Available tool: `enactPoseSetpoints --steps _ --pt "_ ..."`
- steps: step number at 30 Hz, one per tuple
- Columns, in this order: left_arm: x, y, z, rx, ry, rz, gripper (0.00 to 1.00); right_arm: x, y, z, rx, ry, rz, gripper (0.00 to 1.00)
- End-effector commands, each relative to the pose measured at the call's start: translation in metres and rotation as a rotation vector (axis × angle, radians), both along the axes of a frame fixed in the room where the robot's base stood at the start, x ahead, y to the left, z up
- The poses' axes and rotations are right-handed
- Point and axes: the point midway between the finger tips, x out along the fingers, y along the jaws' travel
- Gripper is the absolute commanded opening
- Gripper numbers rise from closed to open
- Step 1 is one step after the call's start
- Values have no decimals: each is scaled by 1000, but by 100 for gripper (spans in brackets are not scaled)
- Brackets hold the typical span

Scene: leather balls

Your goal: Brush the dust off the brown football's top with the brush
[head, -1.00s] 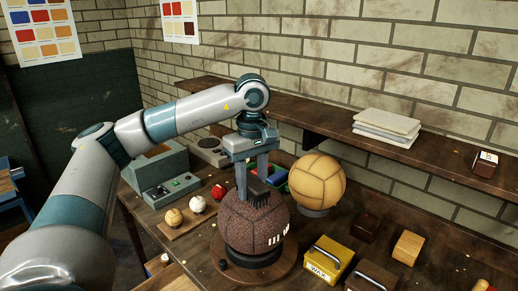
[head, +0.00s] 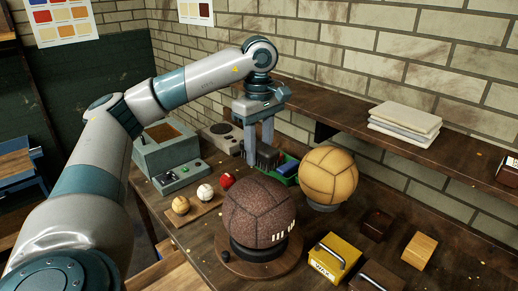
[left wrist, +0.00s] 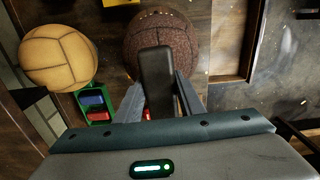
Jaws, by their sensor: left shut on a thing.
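The brown football (head: 258,212), dark and pebbled with white laces, sits on a dark ring on a round wooden base. My left gripper (head: 260,152) is shut on the dark brush (head: 267,158) and holds it up behind the football's top in the head view, apparently clear of it. In the left wrist view the brush (left wrist: 157,78) sits between the fingers (left wrist: 157,105) and overlaps the near edge of the football (left wrist: 178,42). Whether dust lies on the football's top is too small to tell. My right gripper is not in view.
A tan ball (head: 328,174) on a stand and a green tray (head: 290,178) are close behind the football. A yellow wax tin (head: 333,258), wooden blocks (head: 419,250) and small balls (head: 205,192) lie around. A wall shelf (head: 345,118) runs behind.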

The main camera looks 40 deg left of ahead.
Motion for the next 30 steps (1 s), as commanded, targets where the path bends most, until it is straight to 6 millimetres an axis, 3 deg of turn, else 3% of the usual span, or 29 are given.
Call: enactPoseSetpoints --steps 18,30 --pt "0 0 -47 0 -1 -1 17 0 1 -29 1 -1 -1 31" --pt "0 0 -57 0 0 0 17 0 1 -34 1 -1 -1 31"
